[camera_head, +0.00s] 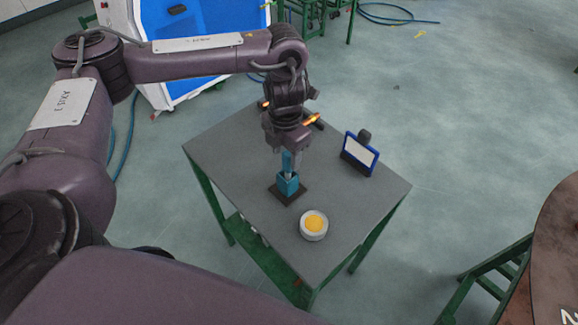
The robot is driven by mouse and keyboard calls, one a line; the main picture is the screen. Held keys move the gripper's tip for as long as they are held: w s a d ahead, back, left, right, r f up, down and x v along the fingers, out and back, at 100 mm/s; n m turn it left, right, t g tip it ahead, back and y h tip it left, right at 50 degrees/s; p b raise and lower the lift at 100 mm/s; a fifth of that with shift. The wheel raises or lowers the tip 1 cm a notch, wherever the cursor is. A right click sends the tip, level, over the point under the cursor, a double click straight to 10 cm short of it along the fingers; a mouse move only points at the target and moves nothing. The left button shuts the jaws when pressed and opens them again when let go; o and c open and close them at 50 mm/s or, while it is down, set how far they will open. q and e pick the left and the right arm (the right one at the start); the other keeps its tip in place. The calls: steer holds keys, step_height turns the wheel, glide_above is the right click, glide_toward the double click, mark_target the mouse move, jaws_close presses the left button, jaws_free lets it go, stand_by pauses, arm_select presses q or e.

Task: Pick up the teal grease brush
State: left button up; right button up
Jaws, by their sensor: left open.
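The teal grease brush (288,185) stands upright on a dark square base (279,196) on the grey table. My left gripper (289,160) points down directly over the brush, with its fingers at the brush's upper part. The jaws are open. The wrist and fingers hide part of the brush's top, and I cannot tell whether the fingers touch it. My right gripper is not in view.
The table (240,150) has a grey top and green legs. A round tin with yellow contents (314,223) sits near the front. A blue-framed panel (360,154) stands at the right. A blue and white cabinet (205,95) is behind. A brown rounded surface (555,260) is at far right.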

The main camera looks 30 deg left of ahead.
mark_target(288, 166)
arm_select(q)
steer(key=shift+s+d+f, duration=0.1)
steer(key=shift+d+f, duration=0.1)
steer(key=shift+f, duration=1)
steer(key=f, duration=0.1)
steer(key=f+p, duration=0.1)
steer(key=shift+w+f, duration=0.25)
steer(key=shift+f, duration=0.1)
steer(key=shift+s+f, duration=0.1)
steer(key=c, duration=1.1)
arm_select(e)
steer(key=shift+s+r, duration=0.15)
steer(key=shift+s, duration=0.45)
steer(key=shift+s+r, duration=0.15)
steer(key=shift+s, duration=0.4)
